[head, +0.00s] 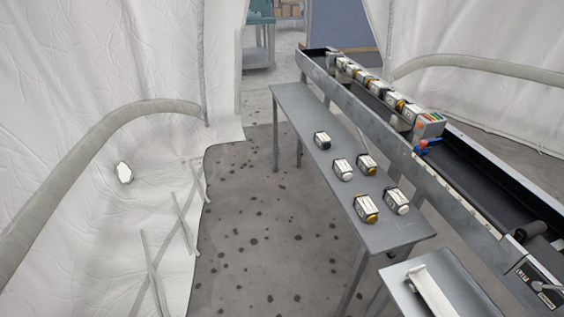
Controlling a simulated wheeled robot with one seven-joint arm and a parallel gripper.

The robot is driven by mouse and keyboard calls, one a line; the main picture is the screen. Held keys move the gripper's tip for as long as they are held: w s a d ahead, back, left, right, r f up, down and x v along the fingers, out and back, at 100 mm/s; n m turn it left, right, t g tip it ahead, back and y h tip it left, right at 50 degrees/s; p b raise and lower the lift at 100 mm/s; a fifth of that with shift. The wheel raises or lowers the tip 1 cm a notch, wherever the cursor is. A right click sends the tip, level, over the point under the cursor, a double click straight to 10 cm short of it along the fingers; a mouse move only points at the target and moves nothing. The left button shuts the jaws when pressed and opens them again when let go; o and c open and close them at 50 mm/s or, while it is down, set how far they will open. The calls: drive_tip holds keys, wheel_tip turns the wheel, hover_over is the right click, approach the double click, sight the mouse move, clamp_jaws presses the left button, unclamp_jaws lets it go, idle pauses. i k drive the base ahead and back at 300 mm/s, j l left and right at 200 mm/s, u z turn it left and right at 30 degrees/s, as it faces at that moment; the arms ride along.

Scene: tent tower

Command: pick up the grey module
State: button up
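Several small box-shaped modules stand apart on a long narrow grey table. One module (322,140) at the far end has a dark end. One module (343,169) at the middle left and one module (396,201) at the near right have pale whitish-grey ends. One module (366,163) at the middle right and one module (366,207) at the near left have yellow-orange ends. I cannot tell for certain from this small view which is the grey module. My gripper is not in view.
The grey table (290,97) runs beside a conveyor (462,178) carrying a row of modules (378,88). A smaller grey stand (470,290) with a pale bar (432,292) is at the near right. White tent walls enclose the place. The spotted floor (255,225) left of the table is clear.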

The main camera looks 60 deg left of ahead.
sight(376, 87)
drive_tip(key=u, duration=1.3)
